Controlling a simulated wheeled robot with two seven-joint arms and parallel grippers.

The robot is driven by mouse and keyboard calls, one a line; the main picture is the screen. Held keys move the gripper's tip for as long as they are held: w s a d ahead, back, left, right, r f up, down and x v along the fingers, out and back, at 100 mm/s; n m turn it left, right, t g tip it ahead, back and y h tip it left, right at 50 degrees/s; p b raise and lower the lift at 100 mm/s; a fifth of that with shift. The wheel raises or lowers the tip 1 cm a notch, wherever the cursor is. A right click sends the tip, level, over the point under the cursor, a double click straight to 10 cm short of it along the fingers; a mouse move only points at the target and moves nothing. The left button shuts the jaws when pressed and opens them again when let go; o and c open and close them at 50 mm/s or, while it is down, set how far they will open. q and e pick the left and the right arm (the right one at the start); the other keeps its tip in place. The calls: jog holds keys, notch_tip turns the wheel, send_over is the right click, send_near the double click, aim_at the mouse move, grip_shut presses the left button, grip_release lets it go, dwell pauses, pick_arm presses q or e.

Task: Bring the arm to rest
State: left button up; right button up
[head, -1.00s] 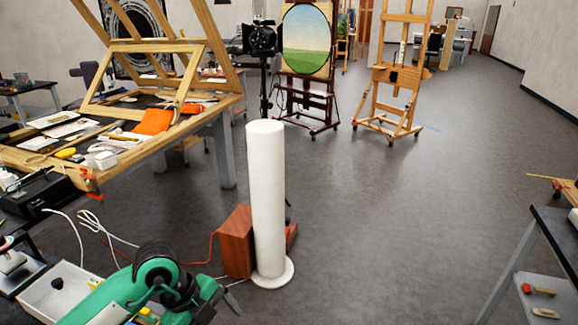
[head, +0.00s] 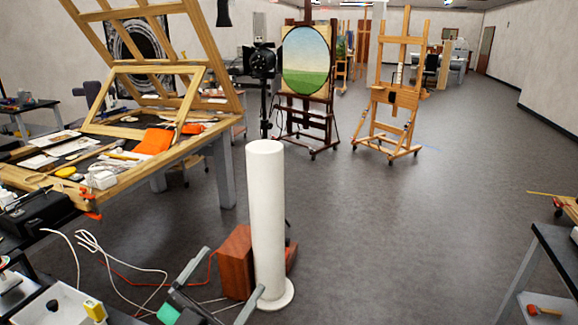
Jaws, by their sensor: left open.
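My left gripper (head: 234,270) is at the bottom of the head view, left of centre. Its two grey fingers are spread wide with nothing between them. Only a small green part of my left arm shows beside it, at the bottom edge. The right fingertip appears in front of the foot of a white cylinder; I cannot tell whether they touch. My right gripper is not in view.
The white cylinder (head: 265,215) stands on the floor beside a reddish-brown box (head: 236,262) and loose cables. A cluttered wooden worktable (head: 150,160) is at left, a dark table (head: 560,250) at right. Easels (head: 390,95) stand behind. The floor (head: 410,220) between is clear.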

pick_arm(q)
jog(key=w+a+f+n+y, duration=0.2)
jog(key=a+f+n+y, duration=0.65)
jog(key=y, duration=0.35)
jog(key=s+a+f+n+g+y, duration=0.2)
jog(key=f+g, duration=0.1)
jog(key=f, duration=0.3)
jog(key=s+a+f+n+g+y, duration=0.1)
jog(key=s+a+f+g+y, duration=0.15)
jog(key=f, duration=0.35)
jog(key=s+f+m+g+h, duration=0.1)
jog(key=s+f+g, duration=0.45)
jog(key=s, duration=0.35)
jog(key=s+f+m+g+h, duration=0.1)
jog(key=s+f+g, duration=0.4)
jog(key=s+f, duration=0.3)
notch_tip(320, 180, down, 27)
jog(key=d, duration=0.1)
jog(key=s+a+f+g, duration=0.1)
jog(key=s+f, duration=0.9)
jog(key=f, duration=0.1)
jog(key=s+a+f+g, duration=0.1)
jog(key=s+a+f, duration=0.1)
jog(key=s+f, duration=0.8)
jog(key=shift+a+f, duration=0.25)
jog(key=shift+f, duration=0.2)
